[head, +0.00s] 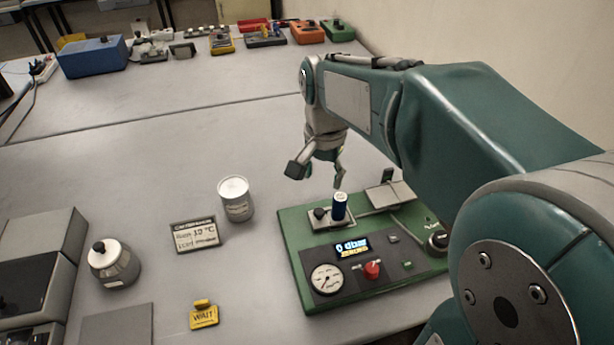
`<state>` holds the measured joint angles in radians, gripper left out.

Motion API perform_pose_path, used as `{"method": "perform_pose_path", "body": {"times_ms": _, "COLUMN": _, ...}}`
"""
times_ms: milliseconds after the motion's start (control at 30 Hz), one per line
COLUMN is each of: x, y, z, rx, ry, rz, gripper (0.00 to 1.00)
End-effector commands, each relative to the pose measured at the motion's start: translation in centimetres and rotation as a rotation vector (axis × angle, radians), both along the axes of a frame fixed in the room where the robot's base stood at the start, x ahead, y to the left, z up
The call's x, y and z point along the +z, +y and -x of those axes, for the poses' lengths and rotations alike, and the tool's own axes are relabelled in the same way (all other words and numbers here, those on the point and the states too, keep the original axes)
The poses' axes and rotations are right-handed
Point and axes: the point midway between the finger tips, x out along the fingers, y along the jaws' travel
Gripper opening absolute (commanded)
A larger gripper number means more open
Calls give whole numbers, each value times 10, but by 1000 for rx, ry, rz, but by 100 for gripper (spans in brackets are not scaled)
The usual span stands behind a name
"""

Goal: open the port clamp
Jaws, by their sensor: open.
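My gripper (319,176) hangs fingers-down above the back left of a green panel (290,228). Its fingers are apart and nothing shows between them. Behind and to the right, a grey block with an upright black tab (388,175) stands on the panel. I cannot tell which of these fittings is the port clamp. The panel front holds a lit display (353,246), a round gauge (327,279) and a red knob (372,269).
A white jar (236,199), a label plate (196,234), a yellow WAIT sign (204,316) and a knobbed metal pot (113,263) stand left of the panel. A blue box (92,57) and several devices line the back. The middle of the table is clear.

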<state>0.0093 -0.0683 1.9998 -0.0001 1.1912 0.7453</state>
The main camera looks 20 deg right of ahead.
Motion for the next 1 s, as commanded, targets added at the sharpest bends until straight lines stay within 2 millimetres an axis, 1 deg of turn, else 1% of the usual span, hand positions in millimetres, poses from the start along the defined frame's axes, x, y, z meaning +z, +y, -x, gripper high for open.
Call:
{"method": "perform_pose_path", "body": {"times_ms": 33, "x": -2, "y": 0, "z": -3, "rx": -17, "ry": 12, "rz": -1, "gripper": 70}}
{"method": "perform_pose_path", "body": {"times_ms": 167, "x": -6, "y": 0, "z": -5, "rx": -34, "ry": 21, "rz": 0, "gripper": 70}}
{"method": "perform_pose_path", "body": {"times_ms": 267, "x": -16, "y": 0, "z": -5, "rx": -33, "ry": 23, "rz": -1, "gripper": 70}}
{"method": "perform_pose_path", "body": {"times_ms": 600, "x": -78, "y": 0, "z": -5, "rx": -31, "ry": 23, "rz": -1, "gripper": 70}}
{"method": "perform_pose_path", "body": {"times_ms": 733, "x": -97, "y": 0, "z": -5, "rx": -31, "ry": 22, "rz": -1, "gripper": 70}}
{"method": "perform_pose_path", "body": {"times_ms": 833, "x": -106, "y": 0, "z": -5, "rx": -31, "ry": 21, "rz": -1, "gripper": 70}}
{"method": "perform_pose_path", "body": {"times_ms": 1000, "x": -111, "y": 0, "z": -5, "rx": -31, "ry": 19, "rz": -1, "gripper": 70}}
